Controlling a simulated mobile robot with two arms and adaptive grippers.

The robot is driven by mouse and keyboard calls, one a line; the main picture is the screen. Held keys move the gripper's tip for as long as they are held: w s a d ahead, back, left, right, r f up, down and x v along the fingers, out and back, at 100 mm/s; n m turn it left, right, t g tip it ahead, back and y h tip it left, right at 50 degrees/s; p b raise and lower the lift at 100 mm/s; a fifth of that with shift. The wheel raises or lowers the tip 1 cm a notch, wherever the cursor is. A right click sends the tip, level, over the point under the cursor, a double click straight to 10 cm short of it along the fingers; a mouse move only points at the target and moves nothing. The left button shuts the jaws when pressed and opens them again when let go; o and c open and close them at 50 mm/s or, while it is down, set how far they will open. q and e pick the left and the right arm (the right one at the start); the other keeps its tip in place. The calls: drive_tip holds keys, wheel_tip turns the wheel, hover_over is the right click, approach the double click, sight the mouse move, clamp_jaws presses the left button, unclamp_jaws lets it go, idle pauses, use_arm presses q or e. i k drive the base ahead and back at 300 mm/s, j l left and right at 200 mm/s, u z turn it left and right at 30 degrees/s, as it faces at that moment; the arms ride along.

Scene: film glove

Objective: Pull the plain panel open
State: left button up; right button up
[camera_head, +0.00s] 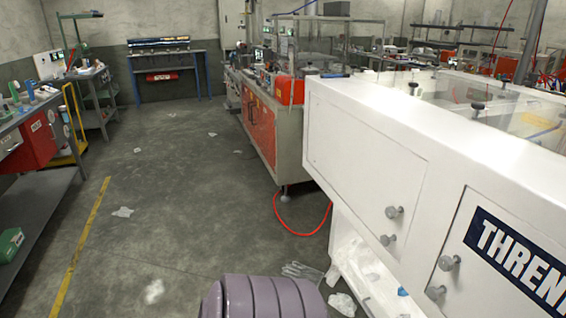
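The plain panel (362,150) is a white, unlabelled door on the front of the large white cabinet (455,118) at the right. It looks closed and flush with the front. A round grey knob (393,212) sits near its lower right corner. A second grey knob (387,239) is just below. To the right is another panel (492,285) with a dark blue label reading "THREN", cut off by the picture edge. It has its own grey knob (448,262) at its left. Neither my left nor my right gripper is in view.
A ribbed purple-grey rounded shape (265,298) fills the bottom centre; I cannot tell what it is. Crumpled clear film (342,303) and a red hose (300,234) lie near the cabinet. An orange-fronted bench (262,128) stands beyond. The floor at left centre is mostly clear.

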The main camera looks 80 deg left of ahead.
sight(370, 171)
drive_tip(key=u, duration=2.1)
